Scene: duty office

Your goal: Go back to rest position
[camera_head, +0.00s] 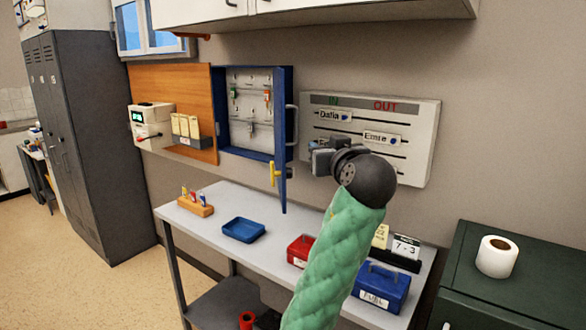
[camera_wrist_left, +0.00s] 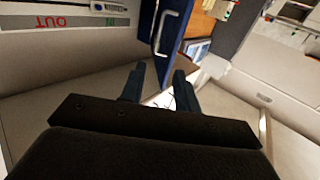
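My left gripper (camera_head: 322,158) is raised in front of the lower left part of the IN/OUT board (camera_head: 415,160), at the end of my green-sleeved arm. In the left wrist view its two dark fingers (camera_wrist_left: 158,88) stand apart with nothing between them, so it is open and empty. It hides part of a name tag on the board. In that view the board (camera_wrist_left: 60,25) shows upside down at the top left, and the blue key cabinet door (camera_wrist_left: 168,28) lies beyond the fingers. My right gripper is in neither view.
The blue key cabinet (camera_head: 233,115) hangs open, its door jutting out left of my gripper, with a yellow key at it. The desk (camera_head: 270,225) below holds a blue tray (camera_head: 243,230), a red box (camera_head: 300,250) and a blue box (camera_head: 383,287). A dark green cabinet (camera_head: 530,270) stands right.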

